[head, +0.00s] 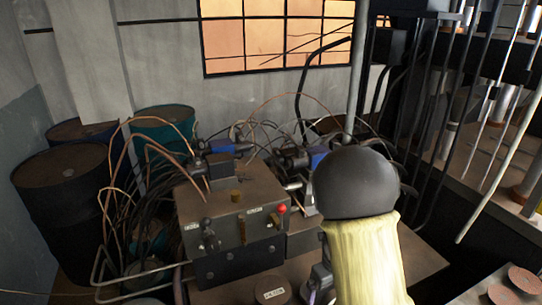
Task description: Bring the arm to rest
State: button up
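My arm (362,225) rises from the bottom edge right of centre, with a black rounded joint above a pale yellow sleeve. I cannot make out my gripper or its fingertips; the arm covers part of the scene there. Two reddish-brown round discs, one at the right edge (524,279) and one just below it (503,294), lie on a pale surface at the bottom right. A brown round piece with a white label (272,291) is at the bottom centre, partly cut off by the frame.
A metal control box (232,215) with levers and a red knob stands left of my arm, with many cables and hoses around it. Dark drums (68,200) stand at the left. Pipes and a rack (470,90) fill the right. A window (275,35) is behind.

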jog(key=s+r+n+t+b, duration=0.1)
jog(key=s+n+b, duration=0.2)
jog(key=n, duration=1.2)
jog(key=s+r+n+t+b, duration=0.1)
jog(key=s+r+n+b, duration=0.1)
jog(key=s+n, duration=0.6)
jog(key=n+b, duration=0.1)
jog(key=n, duration=0.6)
jog(key=shift+s+n+t, duration=0.2)
jog(key=shift+n+t, duration=0.1)
jog(key=shift+s+a, duration=0.15)
